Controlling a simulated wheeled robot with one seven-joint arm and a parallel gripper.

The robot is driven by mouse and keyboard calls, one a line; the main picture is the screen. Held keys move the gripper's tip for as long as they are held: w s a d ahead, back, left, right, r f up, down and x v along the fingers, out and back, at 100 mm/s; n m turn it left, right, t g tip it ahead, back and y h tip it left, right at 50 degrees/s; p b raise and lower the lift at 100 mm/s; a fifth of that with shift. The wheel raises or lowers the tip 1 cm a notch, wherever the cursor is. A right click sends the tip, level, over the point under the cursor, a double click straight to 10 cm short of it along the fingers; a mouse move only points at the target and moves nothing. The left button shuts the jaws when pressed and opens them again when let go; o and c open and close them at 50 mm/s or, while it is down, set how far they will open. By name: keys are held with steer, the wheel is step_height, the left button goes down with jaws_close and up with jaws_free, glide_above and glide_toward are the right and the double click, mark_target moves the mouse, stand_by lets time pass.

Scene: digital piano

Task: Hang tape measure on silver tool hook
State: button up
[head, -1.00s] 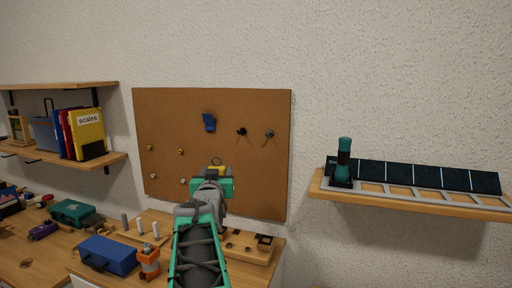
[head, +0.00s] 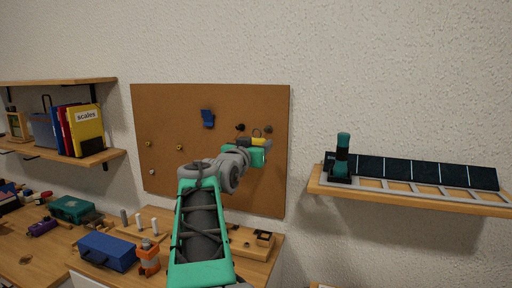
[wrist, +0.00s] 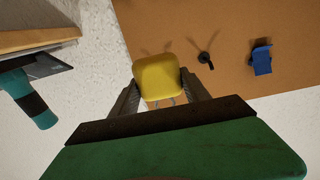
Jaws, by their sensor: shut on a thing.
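The yellow tape measure (head: 258,142) has a dark ring on top and is held in front of the right part of the brown pegboard (head: 215,105). My gripper (head: 264,147) is shut on it. In the wrist view the tape measure (wrist: 158,74) sits between the two fingers of my gripper (wrist: 160,90). The silver tool hook (head: 268,129) is on the board just right of the ring and slightly higher. I cannot tell whether ring and hook touch. In the wrist view the silver hook is not clearly seen, likely behind the tape measure.
A black hook (head: 240,128) is left of the ring; it also shows in the wrist view (wrist: 206,58). A blue item (head: 208,118) hangs further left. A wooden shelf (head: 420,200) with a teal-and-black object (head: 342,155) juts out at right. The desk below is cluttered.

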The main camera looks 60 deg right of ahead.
steer(key=shift+w+d+f+p, duration=0.1)
steer(key=shift+w+d+p, duration=0.25)
steer(key=shift+d, duration=1.25)
steer(key=shift+w+d+f+p, duration=0.15)
steer(key=shift+d+p, duration=0.35)
steer(key=shift+d, duration=1.05)
steer(key=shift+w+d+f+p, duration=0.15)
steer(key=shift+d+p, duration=0.3)
steer(key=shift+d, duration=1.15)
steer(key=shift+a+f+b, duration=0.1)
steer(key=shift+f+b, duration=0.5)
steer(key=shift+b, duration=0.2)
steer(key=shift+f, duration=0.1)
steer(key=o, duration=1.5)
steer(key=shift+o, duration=0.2)
steer(key=b, duration=0.5)
glide_toward(269, 136)
steer(key=shift+w+d+f, duration=0.1)
steer(key=shift+d+f, duration=0.55)
steer(key=shift+f, duration=0.05)
